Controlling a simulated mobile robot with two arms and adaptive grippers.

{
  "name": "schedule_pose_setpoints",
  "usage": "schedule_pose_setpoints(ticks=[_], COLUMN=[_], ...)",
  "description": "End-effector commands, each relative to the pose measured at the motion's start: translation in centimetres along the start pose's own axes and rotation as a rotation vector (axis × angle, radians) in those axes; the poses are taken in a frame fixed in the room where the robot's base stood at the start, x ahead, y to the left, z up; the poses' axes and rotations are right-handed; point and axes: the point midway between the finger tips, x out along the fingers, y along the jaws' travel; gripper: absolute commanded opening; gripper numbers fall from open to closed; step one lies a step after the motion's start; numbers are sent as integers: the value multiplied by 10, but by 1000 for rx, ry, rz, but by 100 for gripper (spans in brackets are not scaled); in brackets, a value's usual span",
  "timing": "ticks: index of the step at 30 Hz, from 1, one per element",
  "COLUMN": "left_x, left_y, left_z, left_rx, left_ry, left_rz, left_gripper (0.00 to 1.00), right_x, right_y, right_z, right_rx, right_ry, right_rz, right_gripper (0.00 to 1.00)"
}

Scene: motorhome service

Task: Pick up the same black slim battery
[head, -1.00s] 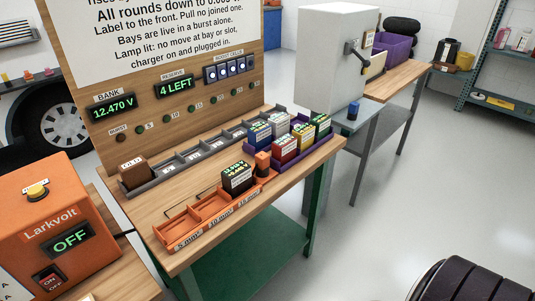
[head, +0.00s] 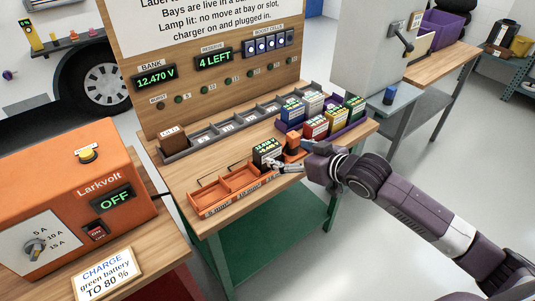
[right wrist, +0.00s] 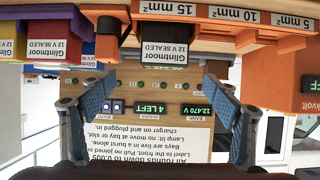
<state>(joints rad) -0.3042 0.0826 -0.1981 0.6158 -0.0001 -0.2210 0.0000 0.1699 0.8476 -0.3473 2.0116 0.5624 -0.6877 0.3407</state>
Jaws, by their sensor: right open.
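The slim black battery (head: 267,150) stands upright at the right end of the orange tray (head: 213,194), by the 15 mm² compartment. In the right wrist view, which is upside down, the black battery (right wrist: 164,44) shows its "Glintmoor 12 V sealed" label. My right gripper (head: 280,166) is at the front of the battery in the head view. In the right wrist view the fingers of the right gripper (right wrist: 160,97) are wide apart with nothing between them, and the battery is beyond the tips, roughly centred. My left gripper is not in view.
Blue, grey, red, yellow and green batteries stand in a purple tray (head: 357,127) to the right. An orange-and-black object (head: 293,146) stands close beside the black battery. A grey slotted rack (head: 230,128) lies behind. The orange charger (head: 75,195) reads OFF.

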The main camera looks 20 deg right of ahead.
Motion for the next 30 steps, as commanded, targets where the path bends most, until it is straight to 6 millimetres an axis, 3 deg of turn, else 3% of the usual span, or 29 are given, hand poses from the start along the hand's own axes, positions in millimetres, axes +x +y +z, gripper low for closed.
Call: schedule_pose_setpoints(ticks=[18, 28, 30], left_x=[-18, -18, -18], left_y=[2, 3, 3], left_z=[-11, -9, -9], left_rx=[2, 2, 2], left_ry=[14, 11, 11], left_rz=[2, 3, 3], left_gripper=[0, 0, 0], right_x=[68, 75, 75], right_y=[-6, -7, -7], right_z=[-8, -6, -6], right_rx=[2, -2, -1], right_ry=[9, 8, 8], right_rz=[-4, -4, -4], right_gripper=[81, 81, 76])
